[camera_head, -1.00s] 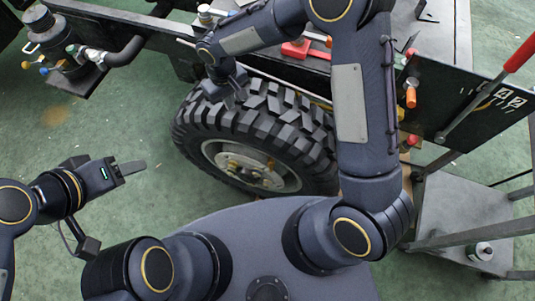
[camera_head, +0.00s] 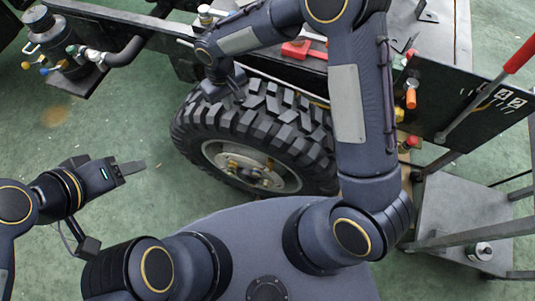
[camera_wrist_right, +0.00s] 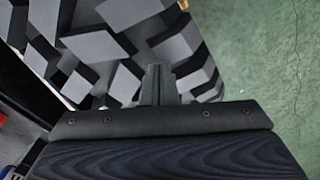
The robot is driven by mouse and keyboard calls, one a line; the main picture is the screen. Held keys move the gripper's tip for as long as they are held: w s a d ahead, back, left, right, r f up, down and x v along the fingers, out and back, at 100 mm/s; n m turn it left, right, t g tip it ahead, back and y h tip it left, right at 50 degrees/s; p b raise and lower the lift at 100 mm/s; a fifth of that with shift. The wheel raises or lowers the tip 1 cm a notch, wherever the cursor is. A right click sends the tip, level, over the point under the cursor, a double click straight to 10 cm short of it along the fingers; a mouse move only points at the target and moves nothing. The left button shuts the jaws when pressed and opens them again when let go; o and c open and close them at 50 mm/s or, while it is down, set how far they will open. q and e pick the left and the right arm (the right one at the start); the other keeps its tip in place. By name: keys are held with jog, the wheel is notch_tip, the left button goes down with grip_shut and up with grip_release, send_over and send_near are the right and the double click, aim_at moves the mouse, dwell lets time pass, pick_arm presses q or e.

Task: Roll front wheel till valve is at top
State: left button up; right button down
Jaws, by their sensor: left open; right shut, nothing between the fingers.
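The front wheel (camera_head: 203,129) has a chunky black tyre and a grey rim with brass-coloured hub parts (camera_head: 256,172). It stands upright under the chassis, in the middle of the head view. I cannot make out the valve. My right gripper (camera_head: 214,96) is at the tyre's upper left tread, partly hidden by its own wrist. In the right wrist view its fingers (camera_wrist_right: 158,72) are shut together with nothing between them, right at the tread blocks (camera_wrist_right: 128,82); contact is unclear. My left gripper (camera_head: 140,166) is open and empty above the floor, left of the wheel and apart from it.
The dark chassis frame (camera_head: 150,25) runs above and behind the wheel. A red-handled lever (camera_head: 520,52) and a panel stand at the right. A grey metal cart (camera_head: 462,205) is at the lower right. Green floor (camera_head: 135,210) is clear left of the wheel.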

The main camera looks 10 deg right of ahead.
notch_tip(320, 180, up, 8)
jog(key=p, duration=0.4)
jog(key=shift+p, duration=0.4)
jog(key=shift+f, duration=0.1)
jog(key=s+d+r+m+t+y, duration=0.1)
jog(key=s+d+r+m, duration=0.1)
jog(key=s+d+r, duration=0.45)
jog(key=s+d+r+m+t+y, duration=0.1)
jog(key=s+d+r+m, duration=0.15)
jog(key=d+r, duration=0.6)
jog(key=s+d+r+m+t+y+p, duration=0.1)
jog(key=s+d, duration=0.4)
jog(key=s, duration=0.9)
jog(key=m+t, duration=0.1)
jog(key=t, duration=0.1)
jog(key=shift+s+r+t+y, duration=0.2)
jog(key=shift+t+y, duration=0.1)
jog(key=shift+y, duration=0.1)
